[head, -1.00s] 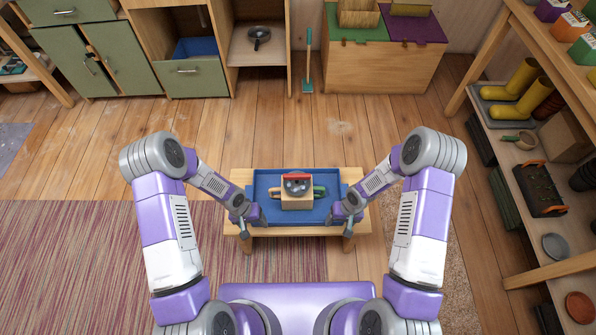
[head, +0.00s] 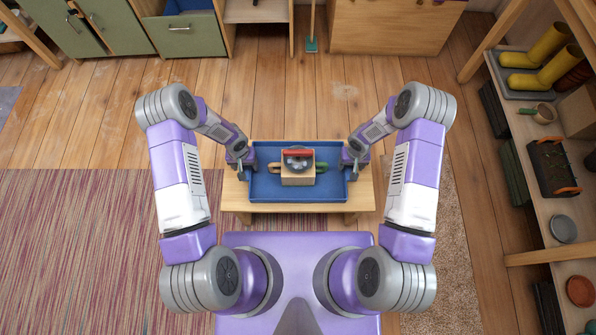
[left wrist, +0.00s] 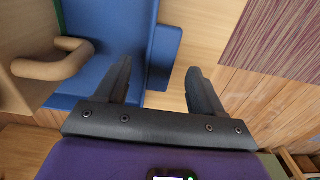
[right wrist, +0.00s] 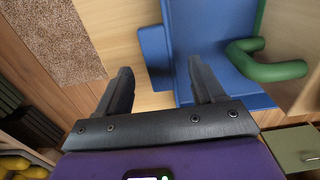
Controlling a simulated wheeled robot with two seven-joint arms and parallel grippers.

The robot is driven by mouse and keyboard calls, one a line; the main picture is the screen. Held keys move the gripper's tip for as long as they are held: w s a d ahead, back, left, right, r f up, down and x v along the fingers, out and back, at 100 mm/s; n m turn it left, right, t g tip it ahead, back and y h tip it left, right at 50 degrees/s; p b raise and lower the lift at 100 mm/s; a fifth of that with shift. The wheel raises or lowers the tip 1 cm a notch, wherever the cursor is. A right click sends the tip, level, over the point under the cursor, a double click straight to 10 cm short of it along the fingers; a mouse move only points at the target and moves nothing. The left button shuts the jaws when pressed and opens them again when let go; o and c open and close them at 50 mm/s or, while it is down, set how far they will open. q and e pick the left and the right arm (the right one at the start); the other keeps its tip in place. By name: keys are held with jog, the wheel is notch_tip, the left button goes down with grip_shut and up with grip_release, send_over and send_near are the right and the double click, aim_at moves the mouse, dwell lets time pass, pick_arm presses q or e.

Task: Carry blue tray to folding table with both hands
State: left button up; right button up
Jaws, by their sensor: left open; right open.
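The blue tray (head: 300,193) lies on a low wooden table (head: 300,207) in front of me. It holds a wooden box (head: 297,178) with a red bar on top, a grey round part, a tan handle (left wrist: 52,62) and a green handle (right wrist: 268,68). My left gripper (head: 246,166) is open at the tray's left side; in the left wrist view a blue side grip (left wrist: 164,57) shows between and beyond its fingers. My right gripper (head: 350,167) is open at the right side, with the other blue grip (right wrist: 154,58) between and beyond its fingers. I cannot tell a folding table in view.
A shelf unit (head: 552,205) with boots and a toolbox stands along the right. Green cabinets (head: 185,35) and a wooden chest (head: 390,28) line the back. A striped rug (head: 90,250) covers the left floor. Bare plank floor lies beyond the low table.

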aim_at(247, 169)
pick_arm(q)
jog(key=shift+f, duration=2.25)
pick_arm(e)
jog(key=shift+f, duration=2.25)
pick_arm(q)
jog(key=shift+w, duration=0.1)
grip_shut()
pick_arm(e)
jog(key=shift+w, duration=0.1)
grip_shut()
